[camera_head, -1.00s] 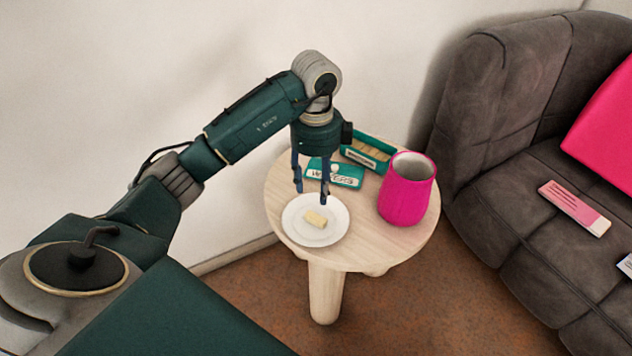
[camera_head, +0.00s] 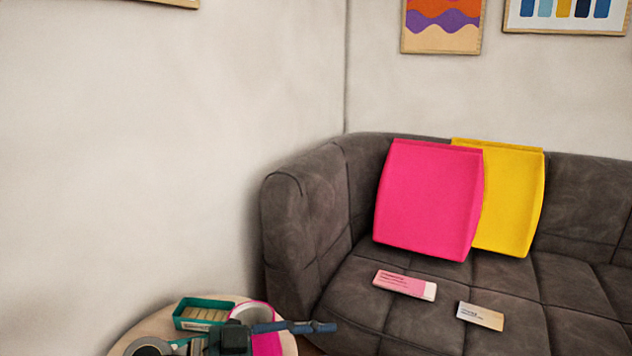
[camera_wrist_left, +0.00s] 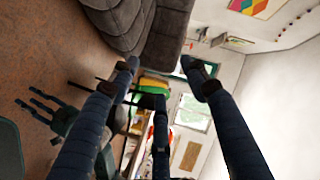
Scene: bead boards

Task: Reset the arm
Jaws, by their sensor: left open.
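My left gripper (camera_head: 325,327) is low in the head view, seen edge-on, with its fingers pointing right over the small round table. The arm and gripper hide much of the pink cup (camera_head: 265,343).
The round wooden table (camera_head: 150,328) holds a green box (camera_head: 203,315). To its right stands a grey sofa (camera_head: 345,300) with a pink cushion (camera_head: 428,200), a yellow cushion (camera_head: 515,200), a pink box (camera_head: 404,284) and a pale box (camera_head: 481,316). The plate is out of view.

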